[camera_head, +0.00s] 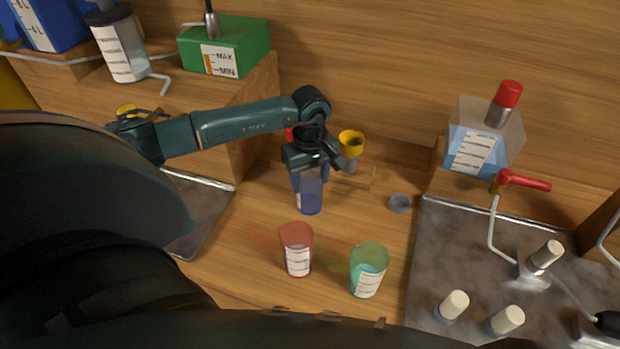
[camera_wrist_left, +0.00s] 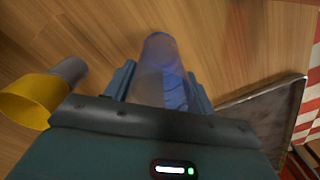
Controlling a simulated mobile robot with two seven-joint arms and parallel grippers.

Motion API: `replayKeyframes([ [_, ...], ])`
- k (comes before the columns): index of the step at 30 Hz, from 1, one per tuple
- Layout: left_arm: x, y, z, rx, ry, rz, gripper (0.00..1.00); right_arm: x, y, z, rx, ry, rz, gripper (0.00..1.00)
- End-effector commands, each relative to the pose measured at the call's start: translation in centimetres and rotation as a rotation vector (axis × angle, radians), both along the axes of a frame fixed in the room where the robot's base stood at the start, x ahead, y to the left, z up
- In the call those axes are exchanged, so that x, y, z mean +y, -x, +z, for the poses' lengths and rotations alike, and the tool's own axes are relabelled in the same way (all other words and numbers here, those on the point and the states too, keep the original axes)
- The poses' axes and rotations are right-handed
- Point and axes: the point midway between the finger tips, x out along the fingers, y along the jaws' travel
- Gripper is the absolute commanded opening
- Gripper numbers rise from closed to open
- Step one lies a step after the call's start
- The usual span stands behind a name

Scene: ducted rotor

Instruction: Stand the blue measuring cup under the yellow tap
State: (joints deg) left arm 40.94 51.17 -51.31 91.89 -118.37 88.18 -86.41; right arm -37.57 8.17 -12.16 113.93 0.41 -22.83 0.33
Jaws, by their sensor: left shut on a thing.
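The blue measuring cup (camera_head: 309,196) is a clear blue cylinder near the middle of the wooden table. My left gripper (camera_head: 308,172) is shut on its upper part from above. The cup looks roughly upright; I cannot tell whether its base touches the table. In the left wrist view the cup (camera_wrist_left: 162,62) stands out between the fingers (camera_wrist_left: 158,88). A small yellow part (camera_head: 127,110) shows at the left, mostly hidden behind my left arm; I cannot tell whether it is the yellow tap. My right gripper is not in view.
A yellow funnel-like piece (camera_head: 351,144) is close right of my gripper. Red (camera_head: 297,250) and green (camera_head: 368,270) cups stand in front. A metal tray (camera_head: 208,203) lies left. Right are a red-handled tap (camera_head: 525,181) and a grey plate (camera_head: 430,240) with pegs.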

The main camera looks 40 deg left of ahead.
Motion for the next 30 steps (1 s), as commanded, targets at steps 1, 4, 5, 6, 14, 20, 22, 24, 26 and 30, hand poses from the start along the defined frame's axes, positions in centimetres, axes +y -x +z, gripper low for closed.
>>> replayKeyframes([
  [1,0.0,-0.1,0.2,-0.003,0.0,0.0,0.32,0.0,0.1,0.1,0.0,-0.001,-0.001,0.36],
  [4,0.0,-0.1,0.2,-0.002,0.0,0.0,0.32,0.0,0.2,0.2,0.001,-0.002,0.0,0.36],
  [5,0.0,-0.1,0.2,-0.002,0.0,0.0,0.32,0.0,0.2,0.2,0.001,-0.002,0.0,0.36],
  [6,0.0,-0.1,0.1,-0.002,0.0,0.0,0.32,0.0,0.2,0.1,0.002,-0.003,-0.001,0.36],
  [14,0.0,-0.1,-0.1,-0.002,0.001,0.001,0.67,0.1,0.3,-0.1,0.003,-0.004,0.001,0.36],
  [20,0.0,-0.1,-0.1,-0.001,0.0,0.001,0.77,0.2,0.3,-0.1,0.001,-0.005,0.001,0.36],
  [22,0.0,0.0,-0.1,-0.001,0.0,0.001,0.77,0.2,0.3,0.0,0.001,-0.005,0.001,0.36],
  [24,0.0,0.0,0.0,-0.001,0.0,0.001,0.77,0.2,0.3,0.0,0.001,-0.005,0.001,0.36],
  [26,0.0,0.0,0.2,-0.001,0.0,0.001,0.77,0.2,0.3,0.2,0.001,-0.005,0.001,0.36],
  [30,0.0,-0.1,2.0,-0.004,0.0,0.001,0.77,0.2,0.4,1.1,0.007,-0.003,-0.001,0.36],
])
